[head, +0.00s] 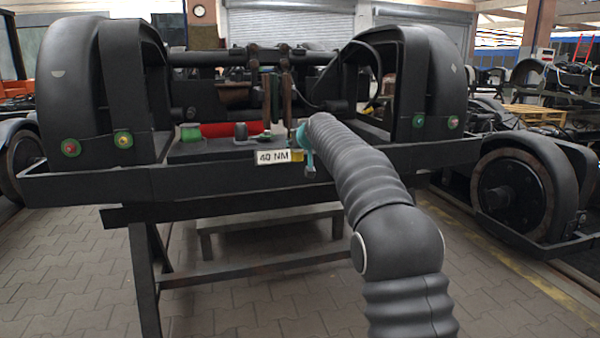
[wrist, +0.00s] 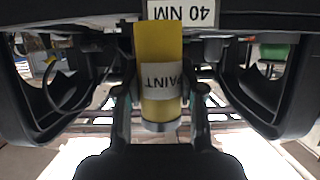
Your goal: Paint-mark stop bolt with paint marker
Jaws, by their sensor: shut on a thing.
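The paint marker (wrist: 158,55) is a yellow cylinder with a white PAINT label and a grey end. My gripper (wrist: 160,105) is shut on it, one finger on each side, in the wrist view. In the head view my gripper (head: 308,158) is at the middle of the bogie's front beam, mostly hidden behind my arm. A bit of the yellow marker (head: 297,155) shows beside the 40 NM plate (head: 271,157). Bolts with coloured rings sit low on the end housings, at left (head: 123,140) and right (head: 418,121). I cannot tell which bolt is the stop bolt.
The black bogie frame (head: 90,184) rests on a dark trestle (head: 145,265). A green item (head: 190,132) and a red cylinder (head: 230,129) lie behind the front beam. Another bogie wheel (head: 512,190) stands at right. The paved floor in front is clear.

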